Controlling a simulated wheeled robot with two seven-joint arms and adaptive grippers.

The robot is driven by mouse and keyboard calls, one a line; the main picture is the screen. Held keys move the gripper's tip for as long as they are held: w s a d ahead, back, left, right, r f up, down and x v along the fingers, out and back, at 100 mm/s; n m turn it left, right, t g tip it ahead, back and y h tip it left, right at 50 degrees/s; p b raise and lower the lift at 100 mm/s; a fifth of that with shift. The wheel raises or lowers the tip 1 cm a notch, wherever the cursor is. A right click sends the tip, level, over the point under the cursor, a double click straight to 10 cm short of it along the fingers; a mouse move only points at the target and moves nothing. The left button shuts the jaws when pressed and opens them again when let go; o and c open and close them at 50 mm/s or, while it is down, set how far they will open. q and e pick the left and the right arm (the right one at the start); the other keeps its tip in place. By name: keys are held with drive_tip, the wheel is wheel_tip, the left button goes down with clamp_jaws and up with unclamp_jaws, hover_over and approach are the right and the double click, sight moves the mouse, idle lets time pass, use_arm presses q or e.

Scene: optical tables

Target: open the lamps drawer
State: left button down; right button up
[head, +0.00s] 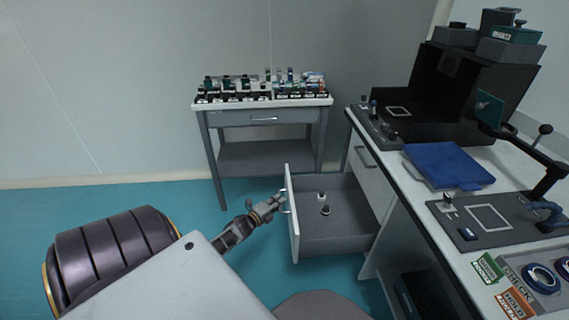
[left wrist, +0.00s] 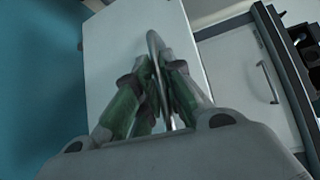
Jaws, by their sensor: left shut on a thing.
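The open drawer (head: 345,222) is pulled out from the white bench at the right in the head view. Its white front panel (head: 292,222) faces left, and it also shows in the left wrist view (left wrist: 115,50). No label can be read on it. Two small dark and white items (head: 324,209) stand inside the drawer. My left gripper (head: 277,202) is shut on the drawer's metal handle (left wrist: 155,60), with the fingers on both sides of the bar in the left wrist view. My right gripper is not in view.
Another closed drawer (head: 368,172) sits in the bench beside the open one. A grey side table (head: 262,118) with small bottles stands at the back wall. Teal floor left is clear.

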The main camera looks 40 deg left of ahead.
use_arm(q)
drive_tip(key=shift+s+a+f, duration=0.1)
drive_tip(key=shift+s+a, duration=0.6)
drive_tip(key=shift+s, duration=0.2)
drive_tip(key=c, duration=1.5)
unclamp_jaws()
drive_tip(key=shift+s, duration=0.15)
drive_tip(key=shift+s+d+r, duration=0.15)
drive_tip(key=shift+s+r, duration=0.15)
drive_tip(key=shift+s, duration=1.6)
drive_tip(key=shift+s+d+r, duration=0.2)
drive_tip(key=shift+s+r, duration=0.1)
drive_tip(key=shift+s, duration=1.6)
drive_tip(key=shift+s+d+r, duration=0.15)
drive_tip(key=shift+s+r, duration=0.15)
drive_tip(key=shift+s, duration=1.6)
drive_tip(key=shift+s, duration=0.15)
